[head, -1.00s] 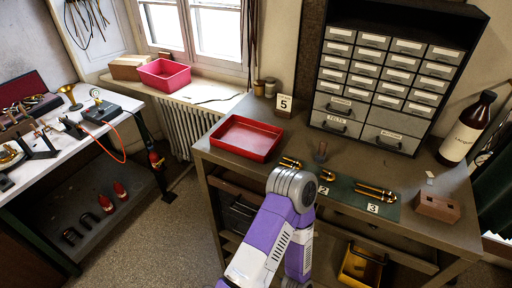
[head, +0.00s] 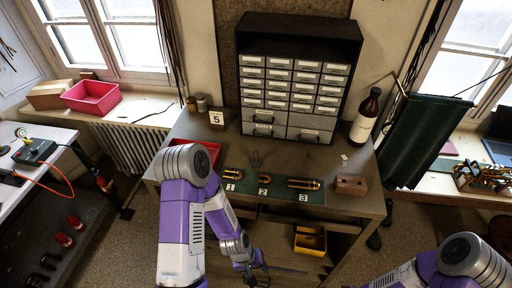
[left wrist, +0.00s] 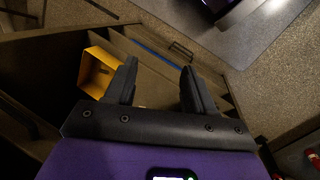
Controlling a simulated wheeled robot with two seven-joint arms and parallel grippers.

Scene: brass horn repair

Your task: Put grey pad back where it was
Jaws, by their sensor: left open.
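I cannot make out a grey pad for certain in either view. My left gripper (head: 252,272) is low in front of the workbench (head: 345,205); in the left wrist view its two dark fingers (left wrist: 160,88) stand apart with nothing between them. Beyond them is the bench's lower part with a yellow bin (left wrist: 97,70). The bin also shows in the head view (head: 311,241), to the right of the gripper. Only part of my right arm shows at lower right; its gripper is out of view.
A green mat (head: 275,194) holds brass parts with number cards. A red tray (head: 213,148) is partly hidden behind my left arm. A drawer cabinet (head: 290,78), a brown bottle (head: 366,115) and a wooden block (head: 350,185) stand on the bench.

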